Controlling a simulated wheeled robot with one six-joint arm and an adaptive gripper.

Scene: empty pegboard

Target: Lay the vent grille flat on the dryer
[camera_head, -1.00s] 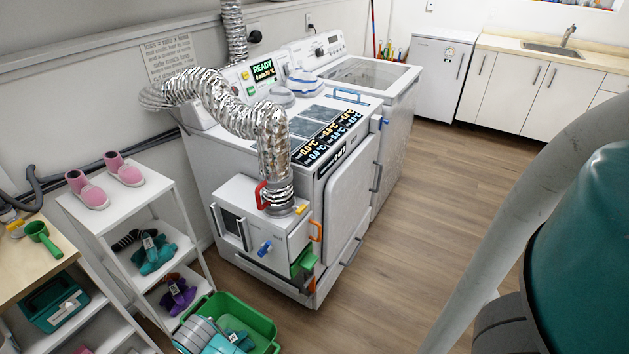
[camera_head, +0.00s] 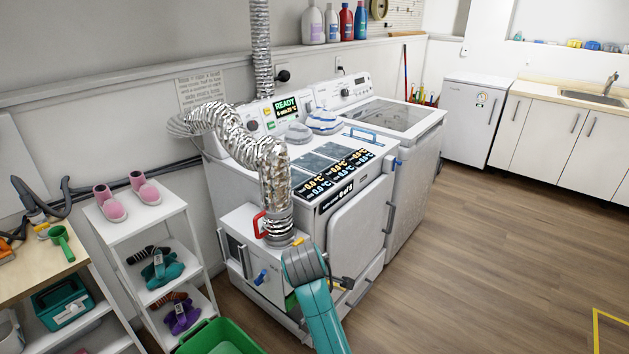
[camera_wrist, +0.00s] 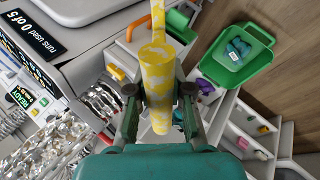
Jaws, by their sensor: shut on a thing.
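The white dryer (camera_head: 300,195) stands against the wall. Dark grille-like panels (camera_head: 313,162) lie flush in its top, beside a strip of temperature displays. I cannot tell whether either is the task's vent grille. My gripper (camera_wrist: 158,105) is shut around a yellow-and-white mottled cylinder (camera_wrist: 158,75) in the wrist view. A thinner stem of like colour runs up from it; what it joins is out of frame. In the head view my arm is in front of the dryer's lower front, and the gripper and its load are mostly hidden.
A silver duct (camera_head: 275,180) runs into a white box (camera_head: 250,228) with red and blue handles. Striped cloths (camera_head: 325,121) and a blue handle (camera_head: 360,135) are on the machine tops. A white shelf (camera_head: 135,215) and green crate (camera_head: 215,338) stand left.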

